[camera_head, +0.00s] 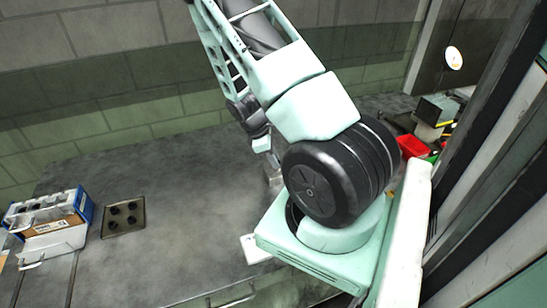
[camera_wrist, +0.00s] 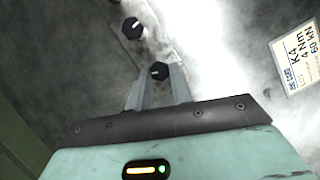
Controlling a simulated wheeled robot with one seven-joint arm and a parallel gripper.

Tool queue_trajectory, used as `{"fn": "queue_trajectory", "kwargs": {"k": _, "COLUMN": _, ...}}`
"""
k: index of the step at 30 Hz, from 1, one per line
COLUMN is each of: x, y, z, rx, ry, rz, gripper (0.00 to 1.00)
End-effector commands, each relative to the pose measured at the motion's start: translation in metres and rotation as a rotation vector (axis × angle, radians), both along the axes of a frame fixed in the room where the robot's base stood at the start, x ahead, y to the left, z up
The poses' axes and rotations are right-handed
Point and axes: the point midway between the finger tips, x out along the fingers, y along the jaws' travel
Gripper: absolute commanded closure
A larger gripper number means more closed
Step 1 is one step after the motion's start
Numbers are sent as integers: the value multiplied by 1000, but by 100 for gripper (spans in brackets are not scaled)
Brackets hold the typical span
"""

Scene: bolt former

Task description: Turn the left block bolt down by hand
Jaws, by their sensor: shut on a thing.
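In the wrist view, my gripper (camera_wrist: 158,78) has its two grey fingers on either side of a black bolt knob (camera_wrist: 160,70) with a white mark on top. The gripper is shut on this knob. A second black knob (camera_wrist: 132,28), also with a white mark, stands apart from the fingers, up and to the left. Part of another dark knob (camera_wrist: 113,2) shows at the top edge. In the head view, my arm hides most of the gripper and the knobs.
A white label (camera_wrist: 294,62) reading K4, 4 Nm, 60 kN lies right of the fingers. A red bin (camera_head: 412,146) is at right. The grey surface (camera_head: 170,175) between is mostly clear.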

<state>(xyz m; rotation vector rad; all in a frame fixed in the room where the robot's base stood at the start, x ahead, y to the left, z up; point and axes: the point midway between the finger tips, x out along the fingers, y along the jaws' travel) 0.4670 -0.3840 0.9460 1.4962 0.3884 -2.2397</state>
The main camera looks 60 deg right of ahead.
Motion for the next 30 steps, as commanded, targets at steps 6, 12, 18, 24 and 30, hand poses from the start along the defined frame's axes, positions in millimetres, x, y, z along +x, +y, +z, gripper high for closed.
{"fn": "queue_trajectory", "kwargs": {"k": 6, "x": 1, "y": -2, "z": 0, "rx": 1, "ry": -2, "rz": -147, "gripper": 100}}
{"fn": "queue_trajectory", "kwargs": {"k": 12, "x": 2, "y": -4, "z": 0, "rx": 1, "ry": -2, "rz": -332, "gripper": 100}}
{"fn": "queue_trajectory", "kwargs": {"k": 18, "x": 2, "y": -6, "z": 0, "rx": 0, "ry": -2, "rz": -522, "gripper": 100}}
{"fn": "queue_trajectory", "kwargs": {"k": 24, "x": 2, "y": -9, "z": 0, "rx": -1, "ry": -2, "rz": -713, "gripper": 100}}
{"fn": "queue_trajectory", "kwargs": {"k": 30, "x": 1, "y": -11, "z": 0, "rx": 0, "ry": -3, "rz": -902, "gripper": 100}}
